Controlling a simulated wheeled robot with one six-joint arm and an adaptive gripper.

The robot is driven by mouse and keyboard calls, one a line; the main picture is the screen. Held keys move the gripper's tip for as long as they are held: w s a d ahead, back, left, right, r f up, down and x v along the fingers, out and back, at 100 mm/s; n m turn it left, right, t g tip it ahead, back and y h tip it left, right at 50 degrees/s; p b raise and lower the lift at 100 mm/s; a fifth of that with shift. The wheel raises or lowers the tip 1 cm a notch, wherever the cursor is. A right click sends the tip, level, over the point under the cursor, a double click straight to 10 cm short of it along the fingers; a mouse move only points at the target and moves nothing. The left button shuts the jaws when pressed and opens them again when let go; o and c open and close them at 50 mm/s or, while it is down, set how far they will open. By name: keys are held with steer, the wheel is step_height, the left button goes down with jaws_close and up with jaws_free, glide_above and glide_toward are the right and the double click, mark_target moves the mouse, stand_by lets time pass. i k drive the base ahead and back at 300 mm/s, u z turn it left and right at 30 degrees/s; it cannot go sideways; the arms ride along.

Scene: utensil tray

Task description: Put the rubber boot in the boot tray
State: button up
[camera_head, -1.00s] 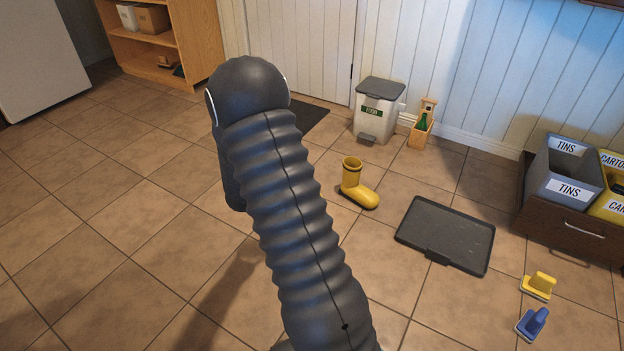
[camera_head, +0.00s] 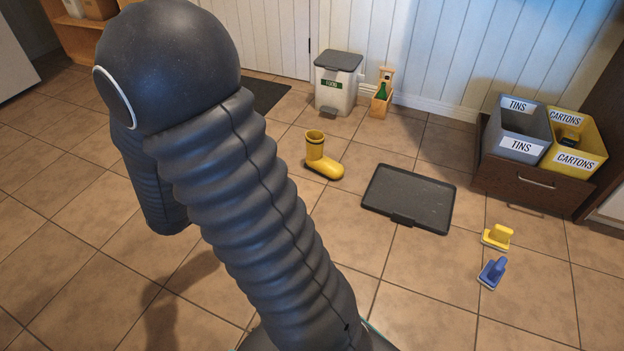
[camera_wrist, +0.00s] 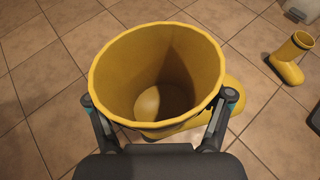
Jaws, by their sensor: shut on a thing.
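A yellow rubber boot (camera_wrist: 125,65) fills the middle of the wrist view, seen from above into its open top, with its toe toward the right. My gripper (camera_wrist: 160,98) has a finger on each side of the boot's shaft and is shut on it. In the head view my arm hides the gripper and this boot. A second yellow boot (camera_head: 322,163) stands upright on the floor; it also shows in the wrist view (camera_wrist: 289,62). The dark, flat boot tray (camera_head: 412,196) lies empty on the floor, right of the second boot.
A white food bin (camera_head: 335,90) and a wooden bottle carrier (camera_head: 381,100) stand by the wall. Tins (camera_head: 518,140) and cartons (camera_head: 577,143) bins sit in a drawer at right. Yellow (camera_head: 498,236) and blue (camera_head: 492,273) brushes lie right of the tray. Tiles before the tray are clear.

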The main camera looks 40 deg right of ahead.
mark_target(400, 194)
steer(key=k, duration=0.45)
steer(key=z, duration=0.35)
steer(key=i, duration=0.9)
steer(key=z, duration=1.05)
steer(key=i, duration=0.8)
steer(key=z, duration=0.4)
